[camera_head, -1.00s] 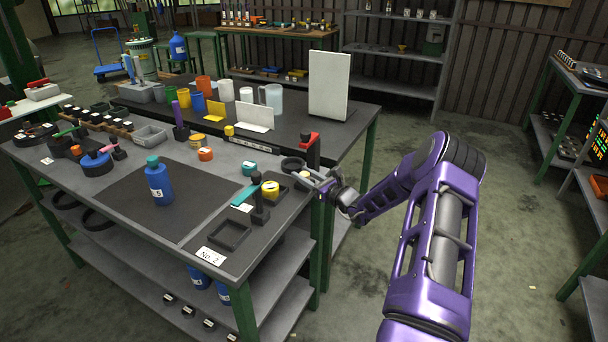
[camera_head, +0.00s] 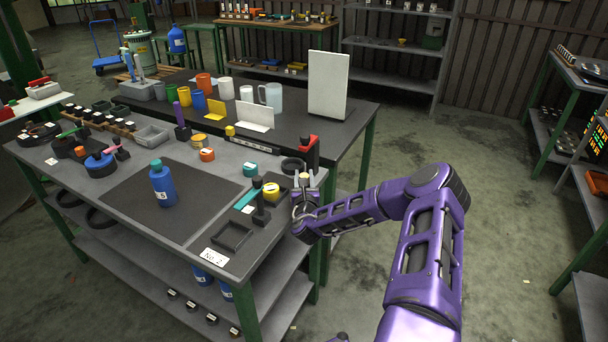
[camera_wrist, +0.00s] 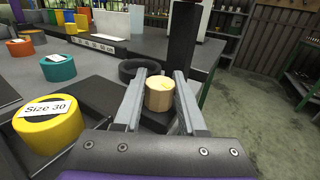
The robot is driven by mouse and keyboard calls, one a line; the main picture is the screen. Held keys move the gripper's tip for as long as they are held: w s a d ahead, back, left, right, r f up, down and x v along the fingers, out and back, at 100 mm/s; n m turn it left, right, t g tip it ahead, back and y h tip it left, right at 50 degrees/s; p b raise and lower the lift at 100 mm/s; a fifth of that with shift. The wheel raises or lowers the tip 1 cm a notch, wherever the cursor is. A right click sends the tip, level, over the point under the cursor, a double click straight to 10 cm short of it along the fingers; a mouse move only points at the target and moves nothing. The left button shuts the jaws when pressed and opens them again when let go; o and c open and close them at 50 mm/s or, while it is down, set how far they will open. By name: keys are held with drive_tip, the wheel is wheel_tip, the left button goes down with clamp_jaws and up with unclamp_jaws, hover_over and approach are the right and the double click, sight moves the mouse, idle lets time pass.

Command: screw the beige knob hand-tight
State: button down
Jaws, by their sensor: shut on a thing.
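The beige knob (camera_wrist: 160,97) is a short, light wooden-looking cylinder between my two fingers in the wrist view. My gripper (camera_wrist: 159,82) is shut on its sides. In the head view my gripper (camera_head: 304,184) is at the right edge of the near bench, just in front of the black stand with a red top (camera_head: 305,146). The knob is small and partly hidden there. The fingers and palm hide what is under the knob, so I cannot tell whether it sits on a thread.
A yellow "Size 30" piece (camera_wrist: 50,126) stands left of my gripper. A dark ring (camera_wrist: 139,68) lies just behind the knob, and a dark post (camera_wrist: 181,45) rises behind right. A blue bottle (camera_head: 162,186) stands on the dark mat. Open floor lies right of the bench.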

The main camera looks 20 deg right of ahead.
drive_tip(key=shift+r+m+g+h, duration=0.1)
drive_tip(key=shift+m+g+h, duration=0.3)
drive_tip(key=shift+m+h, duration=0.45)
drive_tip(key=shift+c, duration=2.4)
unclamp_jaws()
drive_tip(key=v, duration=1.7)
drive_tip(key=shift+s+a, duration=0.15)
